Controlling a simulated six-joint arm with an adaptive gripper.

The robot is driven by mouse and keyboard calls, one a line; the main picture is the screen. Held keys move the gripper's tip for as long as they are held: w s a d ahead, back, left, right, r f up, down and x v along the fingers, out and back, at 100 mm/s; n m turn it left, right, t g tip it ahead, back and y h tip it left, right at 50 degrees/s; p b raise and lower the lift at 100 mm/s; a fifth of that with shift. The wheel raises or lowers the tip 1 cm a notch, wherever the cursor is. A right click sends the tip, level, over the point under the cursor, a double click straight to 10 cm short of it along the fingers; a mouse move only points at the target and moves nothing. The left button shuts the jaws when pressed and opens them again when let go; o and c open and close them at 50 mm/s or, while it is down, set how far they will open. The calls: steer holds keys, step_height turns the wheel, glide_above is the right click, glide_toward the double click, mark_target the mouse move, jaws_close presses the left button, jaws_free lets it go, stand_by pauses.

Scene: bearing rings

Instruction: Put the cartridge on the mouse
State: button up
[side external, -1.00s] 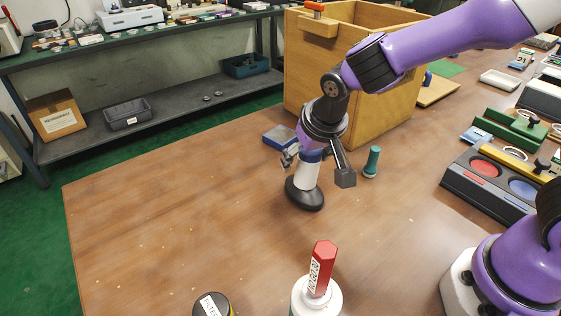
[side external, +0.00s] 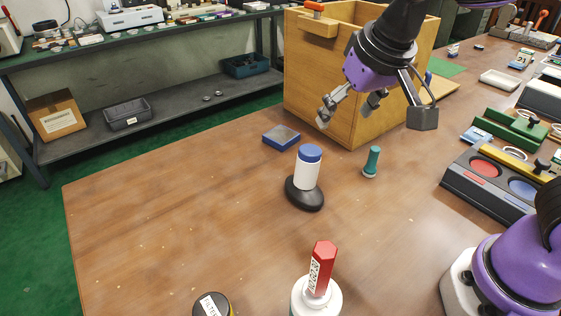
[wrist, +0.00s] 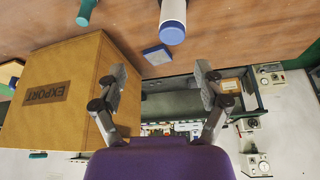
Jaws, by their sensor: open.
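The cartridge (side external: 306,172), a white cylinder with a blue cap, stands on the black mouse (side external: 304,195), tilted slightly. The cartridge also shows at the top of the wrist view (wrist: 172,20), where the mouse is out of frame. My gripper (side external: 346,108) is open and empty. It is above and to the right of the cartridge, apart from it, in front of the wooden crate. In the wrist view the open fingers (wrist: 171,80) have nothing between them.
The wooden crate (side external: 318,85) stands close behind my gripper. A small blue box (side external: 281,138) and a teal peg-like piece (side external: 372,162) are near the mouse. A bottle with a red top (side external: 321,268) stands in front. The table's left part is clear.

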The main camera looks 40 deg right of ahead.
steer(key=s+d+f+n+t, duration=0.1)
steer(key=s+d+f+n, duration=0.1)
steer(key=s+d, duration=0.4)
steer(key=shift+s+y, duration=0.4)
steer(key=shift+s, duration=0.85)
